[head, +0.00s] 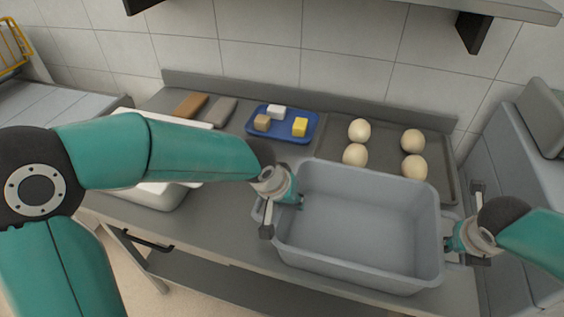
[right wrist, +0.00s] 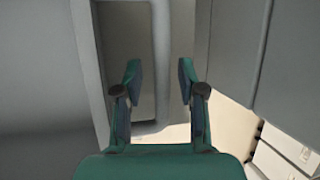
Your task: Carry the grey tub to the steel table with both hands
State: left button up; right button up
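The grey tub (head: 355,272), empty and upright, is over the front right part of the steel table (head: 222,232); I cannot tell whether its base touches the top. My left gripper (head: 292,203) is at the tub's left end, its fingers spread by the handle and partly hidden. My right gripper (head: 452,245) is at the right end. In the right wrist view the right gripper's (right wrist: 160,82) fingers stand apart, with the tub's grey handle (right wrist: 162,60) between them and no clear contact.
Behind the tub, a dark tray (head: 386,137) holds several dough balls. A blue tray (head: 262,136) with small blocks stands left of it. A white container (head: 150,195) is at the left, under my left arm. A wall shelf (head: 470,8) hangs above; a grey unit (head: 490,150) stands right.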

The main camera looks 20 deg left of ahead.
pick_arm(q)
jog(key=shift+s+r, duration=0.1)
jog(key=shift+r, duration=0.15)
pick_arm(e)
jog(key=shift+r, duration=0.15)
pick_arm(q)
jog(key=v, duration=1.1)
pick_arm(e)
jog(key=v, duration=1.1)
jog(key=shift+s+r, duration=0.15)
jog(key=shift+r, duration=0.1)
pick_arm(q)
jog(key=shift+s, duration=0.1)
pick_arm(e)
jog(key=shift+a, duration=0.1)
